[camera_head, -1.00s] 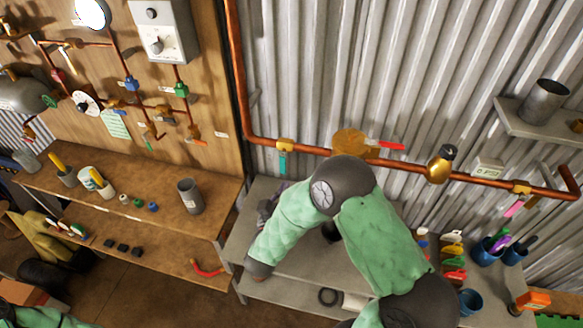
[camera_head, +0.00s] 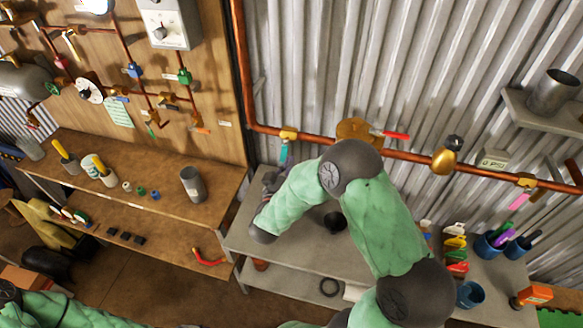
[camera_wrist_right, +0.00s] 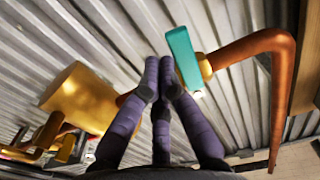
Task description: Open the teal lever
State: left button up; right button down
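The teal lever (camera_head: 284,153) hangs down from a brass valve (camera_head: 288,134) on the copper pipe along the corrugated wall. In the right wrist view the teal lever (camera_wrist_right: 184,58) is close up, slanting just right of the fingertips. My left gripper is out of view.
A brass disc-shaped fitting (camera_head: 358,131) with a red lever (camera_head: 396,135) is on the pipe to the right. A grey bench (camera_head: 300,243) stands below. The wooden workbench (camera_head: 150,220) at left holds cups and small parts. Blue pots (camera_head: 488,244) stand at right.

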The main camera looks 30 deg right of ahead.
jog(key=shift+w+a, duration=0.9)
jog(key=shift+w, duration=0.05)
jog(key=shift+w+a+r+p, duration=0.9)
jog(key=shift+w+a+r, duration=0.65)
jog(key=shift+w+r, duration=0.3)
jog(key=v, duration=0.6)
jog(key=shift+s+f, duration=0.15)
jog(key=shift+f, duration=0.25)
